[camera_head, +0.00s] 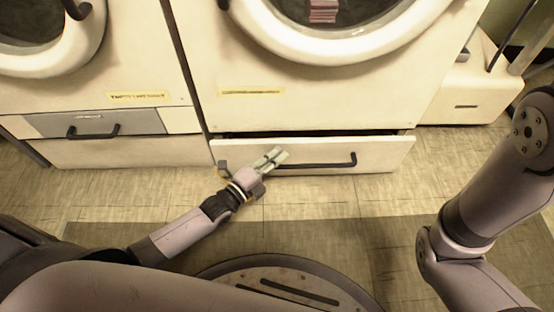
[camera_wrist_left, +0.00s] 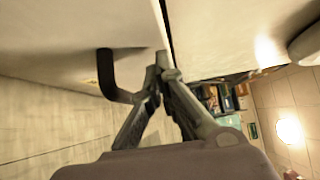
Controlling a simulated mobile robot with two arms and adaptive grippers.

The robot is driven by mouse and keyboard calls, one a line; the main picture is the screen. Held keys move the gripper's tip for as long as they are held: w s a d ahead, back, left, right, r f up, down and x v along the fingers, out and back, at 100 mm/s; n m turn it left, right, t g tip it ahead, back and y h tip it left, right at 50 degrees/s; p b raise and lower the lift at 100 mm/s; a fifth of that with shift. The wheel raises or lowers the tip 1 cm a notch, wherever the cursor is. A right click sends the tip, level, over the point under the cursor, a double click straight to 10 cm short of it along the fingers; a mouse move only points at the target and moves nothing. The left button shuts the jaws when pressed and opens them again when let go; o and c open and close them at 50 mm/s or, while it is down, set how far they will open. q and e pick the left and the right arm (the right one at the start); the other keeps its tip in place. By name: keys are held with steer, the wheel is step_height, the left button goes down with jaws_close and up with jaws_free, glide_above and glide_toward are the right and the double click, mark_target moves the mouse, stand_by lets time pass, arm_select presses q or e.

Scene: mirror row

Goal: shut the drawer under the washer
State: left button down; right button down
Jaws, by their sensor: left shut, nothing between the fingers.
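The cream drawer (camera_head: 388,154) under the right washer (camera_head: 300,104) stands partly open, with a dark gap along its top edge. Its black bar handle (camera_head: 330,163) runs across the front. My left gripper (camera_head: 279,155) is shut and empty, its fingertips at the upper part of the drawer front, over the left part of the handle. In the left wrist view, the gripper (camera_wrist_left: 162,66) has its tips together near the drawer's edge, beside the handle (camera_wrist_left: 106,72). I cannot tell whether the tips touch the drawer. My right gripper is out of view.
The left machine (camera_head: 90,82) has a grey panel with a black handle (camera_head: 93,132), which looks closed. A low white box-shaped unit (camera_head: 466,92) stands to the right of the washer. The tiled floor (camera_head: 340,205) in front of the drawer is clear apart from my own body.

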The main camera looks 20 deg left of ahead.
mark_target(274, 146)
arm_select(q)
steer(key=shift+w, duration=0.1)
steer(key=w, duration=0.2)
steer(key=w+a, duration=0.1)
steer(key=w, duration=0.1)
steer(key=shift+a+b, duration=0.2)
steer(key=shift+b, duration=0.15)
steer(key=shift+w+a+r, duration=0.1)
